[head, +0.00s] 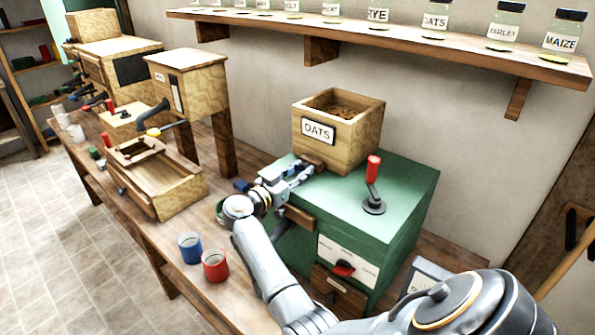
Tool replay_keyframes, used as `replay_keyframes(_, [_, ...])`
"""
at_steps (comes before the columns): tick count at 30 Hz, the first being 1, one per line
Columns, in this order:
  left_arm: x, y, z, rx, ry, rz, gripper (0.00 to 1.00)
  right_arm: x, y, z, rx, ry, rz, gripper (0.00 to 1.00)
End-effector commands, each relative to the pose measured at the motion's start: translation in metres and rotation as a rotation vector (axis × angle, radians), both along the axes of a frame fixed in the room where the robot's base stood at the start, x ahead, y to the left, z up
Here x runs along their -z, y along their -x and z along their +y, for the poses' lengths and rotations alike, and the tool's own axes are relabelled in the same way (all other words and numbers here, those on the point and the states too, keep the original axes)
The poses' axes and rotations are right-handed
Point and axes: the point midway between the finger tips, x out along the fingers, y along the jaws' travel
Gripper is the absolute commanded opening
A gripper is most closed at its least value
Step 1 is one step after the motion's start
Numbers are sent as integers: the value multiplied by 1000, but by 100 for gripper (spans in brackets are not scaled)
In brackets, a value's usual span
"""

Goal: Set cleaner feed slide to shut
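The green cleaner (405,200) stands on the bench with a wooden hopper (362,135) labelled OATS on its top. A small brown piece (313,161), seemingly the feed slide's end, shows at the hopper's lower front edge. My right gripper (303,173) is at this piece, its fingers reaching toward the hopper base. I cannot tell whether the fingers are closed on it or only beside it. How far the slide is in or out is hidden by the gripper and hopper. My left gripper is not in view.
A red-handled crank (374,185) stands on the cleaner's top, right of the hopper. A red knob (343,268) is on its front panel. Blue (190,248) and red (215,266) cups stand on the bench left of my arm. A shelf of labelled jars (400,42) runs above.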

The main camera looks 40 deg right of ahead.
Motion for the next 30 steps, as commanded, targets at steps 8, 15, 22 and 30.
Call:
replay_keyframes(8, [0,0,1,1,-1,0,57,-2,0,-2,0,4,-1,49])
replay_keyframes(15, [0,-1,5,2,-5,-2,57,0,0,7,-2,1,-1,49])
replay_keyframes(22, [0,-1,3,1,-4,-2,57,0,3,44,-1,0,-1,49])
replay_keyframes(30, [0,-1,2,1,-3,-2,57,0,6,70,1,2,-1,49])
